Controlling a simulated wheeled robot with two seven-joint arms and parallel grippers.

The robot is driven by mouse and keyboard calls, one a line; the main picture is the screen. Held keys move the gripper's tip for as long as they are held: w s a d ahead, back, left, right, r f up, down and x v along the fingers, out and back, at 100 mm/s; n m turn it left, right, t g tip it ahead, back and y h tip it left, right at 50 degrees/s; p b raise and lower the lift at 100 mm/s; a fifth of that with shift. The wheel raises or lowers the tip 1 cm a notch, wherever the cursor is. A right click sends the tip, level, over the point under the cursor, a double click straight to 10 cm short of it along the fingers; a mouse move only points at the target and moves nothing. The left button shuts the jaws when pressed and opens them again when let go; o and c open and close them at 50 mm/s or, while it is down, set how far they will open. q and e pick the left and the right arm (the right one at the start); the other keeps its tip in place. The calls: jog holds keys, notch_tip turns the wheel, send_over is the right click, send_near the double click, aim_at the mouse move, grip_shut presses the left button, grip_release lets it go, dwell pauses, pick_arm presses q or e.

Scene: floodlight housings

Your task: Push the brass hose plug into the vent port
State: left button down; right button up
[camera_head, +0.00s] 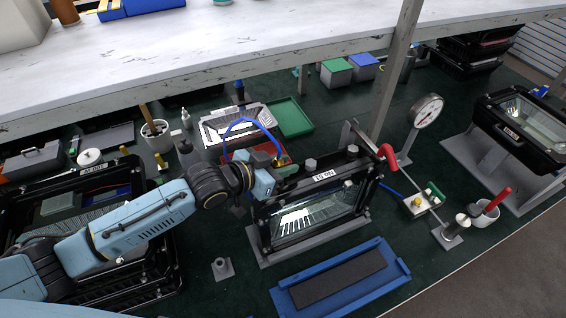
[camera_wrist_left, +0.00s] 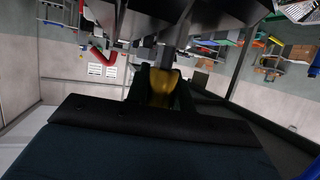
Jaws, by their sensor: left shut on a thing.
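The brass hose plug (camera_wrist_left: 161,88) is between the dark fingers of my left gripper (camera_wrist_left: 160,97) in the left wrist view. In the head view my left gripper (camera_head: 283,165) is at the upper left corner of the upright black floodlight housing (camera_head: 318,214), with a bit of brass showing at its tip. A blue hose (camera_head: 243,120) arches up and over to the gripper. The jaws are shut on the plug. I cannot make out the vent port, or whether the plug touches it. My right gripper is in neither view.
A shelf (camera_head: 200,60) runs above the back of the bench. A red clamp handle (camera_head: 388,157) and a dial gauge (camera_head: 427,110) stand right of the housing. A blue tray (camera_head: 395,264) lies in front. Another housing (camera_head: 535,117) stands at the right.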

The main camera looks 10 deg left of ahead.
pick_arm(q)
jog(key=shift+f+b, duration=0.45)
jog(key=shift+f, duration=0.45)
jog(key=c, duration=1.1)
grip_release()
jog(key=shift+s, duration=0.1)
jog(key=b+v, duration=0.1)
jog(key=v, duration=1.2)
jog(key=shift+a, duration=0.1)
